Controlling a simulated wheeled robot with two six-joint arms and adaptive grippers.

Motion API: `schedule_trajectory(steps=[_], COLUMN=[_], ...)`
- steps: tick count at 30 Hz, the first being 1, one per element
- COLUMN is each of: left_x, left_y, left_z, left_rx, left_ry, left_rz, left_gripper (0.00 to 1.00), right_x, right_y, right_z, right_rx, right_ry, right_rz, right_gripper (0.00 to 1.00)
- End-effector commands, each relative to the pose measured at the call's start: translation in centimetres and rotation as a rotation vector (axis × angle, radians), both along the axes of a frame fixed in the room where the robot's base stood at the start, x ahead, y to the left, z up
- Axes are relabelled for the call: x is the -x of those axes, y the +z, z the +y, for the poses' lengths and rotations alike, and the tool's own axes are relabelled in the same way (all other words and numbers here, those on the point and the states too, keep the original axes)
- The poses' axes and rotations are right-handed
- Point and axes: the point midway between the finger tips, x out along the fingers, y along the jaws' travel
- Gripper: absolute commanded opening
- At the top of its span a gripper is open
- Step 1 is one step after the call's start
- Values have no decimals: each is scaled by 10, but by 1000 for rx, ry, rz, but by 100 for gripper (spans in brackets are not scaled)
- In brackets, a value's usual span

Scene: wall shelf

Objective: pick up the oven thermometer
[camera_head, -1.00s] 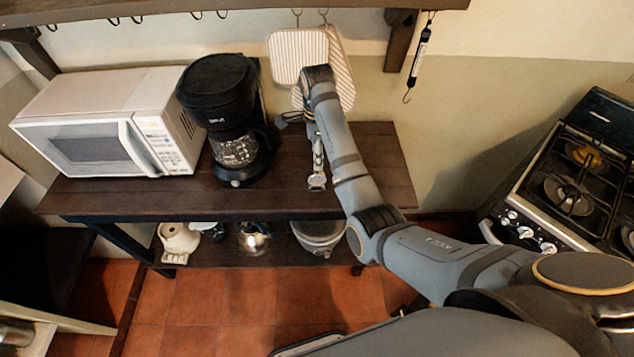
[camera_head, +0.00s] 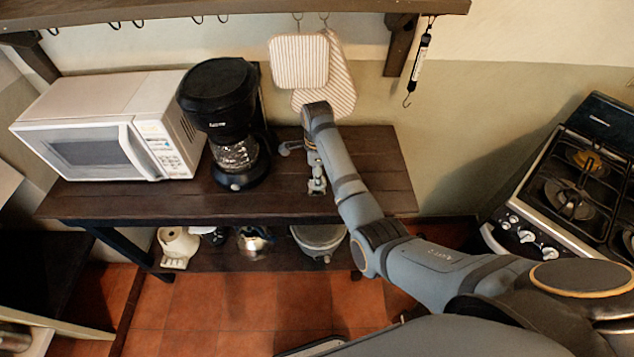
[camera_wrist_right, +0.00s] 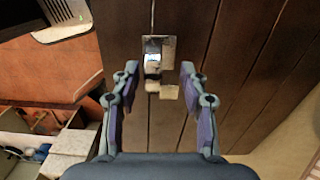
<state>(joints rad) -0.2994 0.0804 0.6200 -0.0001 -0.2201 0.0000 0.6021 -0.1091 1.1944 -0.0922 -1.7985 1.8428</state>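The oven thermometer (camera_wrist_right: 153,62) is a small shiny metal piece with a pale round part, standing on the dark wooden table. In the right wrist view it lies between and slightly beyond my fingertips, with a gap on each side. In the head view it shows as a small silvery shape (camera_head: 317,187) near the table's front edge. My right gripper (camera_wrist_right: 160,76) is open and points down over it; in the head view the gripper (camera_head: 314,165) is partly hidden by my wrist. My left gripper is out of view.
A black coffee maker (camera_head: 224,125) stands left of my right gripper, with a white microwave (camera_head: 95,145) beyond it. Striped potholders (camera_head: 299,62) hang behind my wrist. A stove (camera_head: 560,200) stands at the right. The table's right part (camera_head: 378,165) is clear.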

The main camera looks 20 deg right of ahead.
Motion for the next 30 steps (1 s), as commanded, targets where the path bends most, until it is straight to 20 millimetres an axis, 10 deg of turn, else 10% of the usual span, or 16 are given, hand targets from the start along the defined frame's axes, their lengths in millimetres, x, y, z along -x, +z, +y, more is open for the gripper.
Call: schedule_trajectory(steps=[9,20,30], left_x=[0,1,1], left_y=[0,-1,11], left_z=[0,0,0], left_rx=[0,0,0], left_ry=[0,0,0], left_rz=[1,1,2], left_gripper=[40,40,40], right_x=[0,-1,23], right_y=[0,6,68], right_z=[0,0,-3], right_rx=[0,0,-1], right_ry=[0,0,-1], right_rz=[0,-3,-2], right_gripper=[0,0,0])
